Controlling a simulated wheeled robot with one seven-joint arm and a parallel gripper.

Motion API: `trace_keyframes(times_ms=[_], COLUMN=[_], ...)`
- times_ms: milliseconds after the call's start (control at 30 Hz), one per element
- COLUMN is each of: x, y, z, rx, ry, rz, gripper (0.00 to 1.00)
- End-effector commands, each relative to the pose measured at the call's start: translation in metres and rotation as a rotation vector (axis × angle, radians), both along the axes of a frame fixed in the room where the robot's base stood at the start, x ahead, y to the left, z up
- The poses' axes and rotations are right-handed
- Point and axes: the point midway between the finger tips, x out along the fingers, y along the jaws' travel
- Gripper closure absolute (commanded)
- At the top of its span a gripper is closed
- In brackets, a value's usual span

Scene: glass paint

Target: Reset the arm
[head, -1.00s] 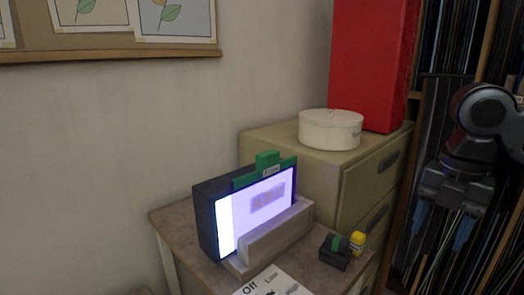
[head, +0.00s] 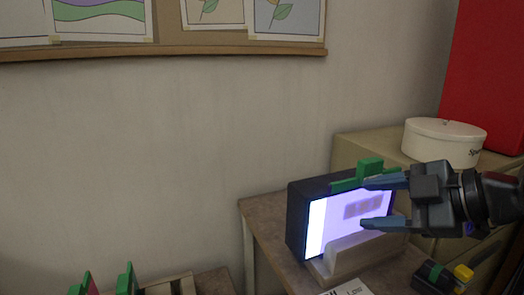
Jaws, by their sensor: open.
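My gripper (head: 366,204) is at the right of the head view, pointing left. Its two blue-grey fingers are apart, with nothing seen between them. The fingers show in front of a dark box with a lit, pale violet front (head: 318,226), and overlap its right part in the picture. I cannot tell whether they touch it. A green clip-like piece (head: 369,170) sits on the box's top edge, near the upper finger. The box stands upright in a pale wooden holder (head: 345,258) on a small table (head: 262,212).
A cream cabinet (head: 365,148) behind bears a round white lidded tin (head: 444,140) and a tall red box (head: 490,80). A small black and yellow object (head: 440,275) lies at the table's right. Green-handled items (head: 126,280) show at bottom left. The wall in the middle is clear.

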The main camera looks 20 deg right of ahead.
Motion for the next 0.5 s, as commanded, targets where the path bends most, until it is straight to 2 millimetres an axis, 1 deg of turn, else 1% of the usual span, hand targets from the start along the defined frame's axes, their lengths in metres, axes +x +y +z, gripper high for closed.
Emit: trace_keyframes(times_ms=[33, 100, 267, 367, 500], x=[0.006, 0.013, 0.021, 0.02, 0.012], y=[0.017, 0.031, 0.057, 0.068, 0.08], z=[0.003, 0.008, 0.01, 0.003, -0.016], rx=[0.091, 0.206, 0.458, 0.597, 0.769], ry=[-0.033, -0.072, -0.128, -0.141, -0.139], rz=[-0.024, -0.069, -0.181, -0.255, -0.369], gripper=[0.41, 0.41, 0.41, 0.41, 0.41])
